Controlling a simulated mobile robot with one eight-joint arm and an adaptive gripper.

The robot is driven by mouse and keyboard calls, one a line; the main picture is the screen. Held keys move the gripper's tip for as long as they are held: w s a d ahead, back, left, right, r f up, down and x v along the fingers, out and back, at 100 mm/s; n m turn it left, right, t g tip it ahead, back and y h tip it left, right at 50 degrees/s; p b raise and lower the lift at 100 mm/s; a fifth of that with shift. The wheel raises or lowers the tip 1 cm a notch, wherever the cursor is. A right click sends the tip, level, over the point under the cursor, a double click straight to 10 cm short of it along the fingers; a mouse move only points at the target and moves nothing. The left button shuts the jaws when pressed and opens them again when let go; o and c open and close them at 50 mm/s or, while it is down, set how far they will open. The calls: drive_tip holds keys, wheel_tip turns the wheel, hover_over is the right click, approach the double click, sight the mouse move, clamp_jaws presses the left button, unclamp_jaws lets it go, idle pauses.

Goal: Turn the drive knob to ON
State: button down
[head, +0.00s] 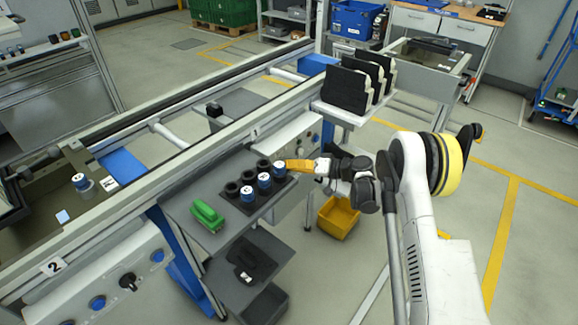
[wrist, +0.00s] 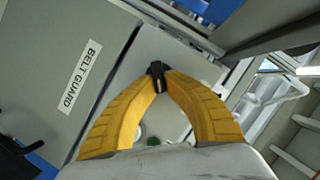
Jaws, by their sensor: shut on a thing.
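My gripper (wrist: 158,78) has its two yellow fingers closed together on a small black knob (wrist: 157,70) in the wrist view. The knob stands in front of a pale grey panel (wrist: 150,45). Its pointer and any ON or OFF marking cannot be read. In the head view my gripper (head: 288,165) reaches left from my arm, beside the station marked 1. The knob between the fingertips cannot be made out there. Another black knob (head: 128,281) is on the station 2 panel (head: 100,290), between blue buttons, away from my gripper.
A shelf (head: 180,203) holds a green object (head: 207,215) and a black rack (head: 249,208) with blue-topped and black cylinders, close to my gripper. A yellow bin (head: 338,217) is below. A BELT GUARD cover (wrist: 60,60) is left in the wrist view. Floor at right is mostly clear.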

drive_tip(key=m, duration=0.1)
drive_tip(key=m+y, duration=0.1)
drive_tip(key=shift+a+f+m+g, duration=0.1)
drive_tip(key=shift+f+m+g, duration=0.2)
drive_tip(key=shift+m, duration=0.1)
drive_tip(key=shift+f+m+y, duration=0.1)
drive_tip(key=shift+m+y, duration=1.1)
drive_tip(key=shift+m, duration=0.8)
